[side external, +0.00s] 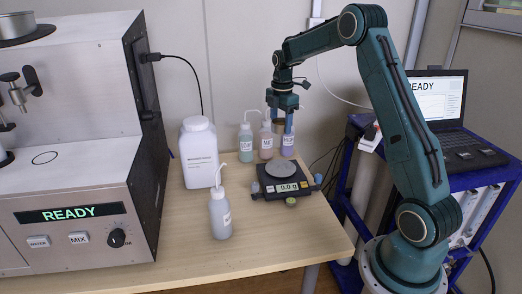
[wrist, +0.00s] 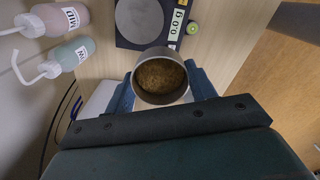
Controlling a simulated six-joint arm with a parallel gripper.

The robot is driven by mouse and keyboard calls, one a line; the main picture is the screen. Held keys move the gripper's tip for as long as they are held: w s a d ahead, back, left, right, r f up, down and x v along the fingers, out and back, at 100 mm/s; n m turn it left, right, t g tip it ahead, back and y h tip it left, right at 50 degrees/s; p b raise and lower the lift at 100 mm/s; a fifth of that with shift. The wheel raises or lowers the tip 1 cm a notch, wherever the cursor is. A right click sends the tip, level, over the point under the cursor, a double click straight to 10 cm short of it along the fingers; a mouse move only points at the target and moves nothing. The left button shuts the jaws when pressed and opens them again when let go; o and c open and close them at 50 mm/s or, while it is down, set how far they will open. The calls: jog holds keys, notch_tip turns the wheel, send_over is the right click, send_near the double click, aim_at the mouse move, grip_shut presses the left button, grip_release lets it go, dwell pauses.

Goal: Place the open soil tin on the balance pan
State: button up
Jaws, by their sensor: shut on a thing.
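The open soil tin (wrist: 160,72) is a grey metal cup filled with brown soil. My gripper (wrist: 162,88) is shut on it, one blue finger on each side, and its open top shows in the wrist view. In the side view my gripper (side external: 282,124) holds it above and behind the balance, in front of the bottles; the tin is small and partly hidden there. The balance (side external: 287,187) is black with a round grey pan (side external: 281,170) that is empty and reads 0.0 g. The pan also shows at the top of the wrist view (wrist: 139,20).
Several wash bottles (side external: 245,140) stand behind the balance. A large white jar (side external: 199,152) and another wash bottle (side external: 220,214) stand left of it. A small green-topped item (side external: 291,201) sits at its front. The analyser (side external: 70,160) fills the left side. The front right tabletop is clear.

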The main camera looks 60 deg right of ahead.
jog(key=r, duration=0.1)
send_over(281, 167)
jog(key=shift+a+r, duration=0.1)
jog(key=shift+r, duration=0.05)
notch_tip(281, 167, down, 16)
jog(key=shift+r, duration=0.15)
jog(key=shift+c, duration=0.6)
jog(key=shift+f, duration=2.15)
jog(key=o, duration=1.1)
jog(key=shift+f, duration=0.1)
